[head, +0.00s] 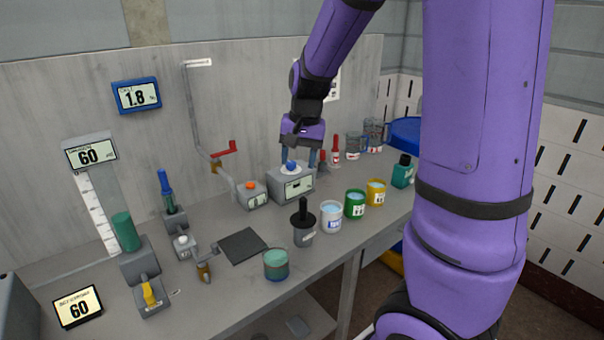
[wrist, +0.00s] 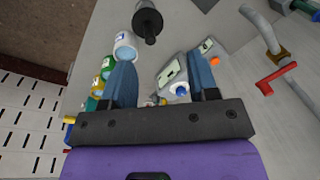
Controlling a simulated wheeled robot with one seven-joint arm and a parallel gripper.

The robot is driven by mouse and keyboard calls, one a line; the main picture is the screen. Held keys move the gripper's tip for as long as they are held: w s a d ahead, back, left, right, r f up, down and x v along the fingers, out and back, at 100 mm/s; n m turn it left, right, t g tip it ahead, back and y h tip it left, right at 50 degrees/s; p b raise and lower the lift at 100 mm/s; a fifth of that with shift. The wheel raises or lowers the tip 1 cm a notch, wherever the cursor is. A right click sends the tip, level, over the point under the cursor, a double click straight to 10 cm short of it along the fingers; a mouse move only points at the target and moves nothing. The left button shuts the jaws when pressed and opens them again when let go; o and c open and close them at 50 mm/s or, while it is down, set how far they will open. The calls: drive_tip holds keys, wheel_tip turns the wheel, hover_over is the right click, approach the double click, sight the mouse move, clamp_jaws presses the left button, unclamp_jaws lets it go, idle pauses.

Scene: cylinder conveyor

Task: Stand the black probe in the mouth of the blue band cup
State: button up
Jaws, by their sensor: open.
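The black probe (head: 303,211) stands upright, its lower end hidden in a grey holder (head: 303,236) near the bench's front edge. It also shows at the top of the wrist view (wrist: 147,22). The white cup with blue marking (head: 331,217), which appears to be the blue band cup, stands just right of the holder; it shows in the wrist view too (wrist: 125,46). Its mouth is open at the top, with pale blue inside. My gripper (head: 298,160) is open and empty, pointing down near a grey box with a blue knob (head: 291,166), behind the probe and cup.
A green cup (head: 355,205) and a yellow cup (head: 376,193) stand right of the white cup. A glass of green liquid (head: 276,265) stands front left beside a dark pad (head: 242,246). A bent pipe with a red handle (head: 223,149) rises at the back. Red-topped bottles stand behind my gripper.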

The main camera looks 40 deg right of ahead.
sight(303, 198)
drive_tip(key=w+d+f+m, duration=0.1)
drive_tip(key=f, duration=0.1)
drive_tip(key=w+d+f, duration=0.2)
drive_tip(key=f, duration=0.1)
drive_tip(key=w+d+f+m+g+h, duration=0.1)
drive_tip(key=f, duration=0.2)
drive_tip(key=shift+w+d+f+m, duration=0.1)
drive_tip(key=shift+w+d+m, duration=0.2)
drive_tip(key=shift+w+d, duration=0.1)
wheel_tip(303, 198, down, 11)
drive_tip(key=shift+r, duration=0.15)
clamp_jaws()
drive_tip(key=shift+r, duration=0.15)
drive_tip(key=shift+r, duration=4.75)
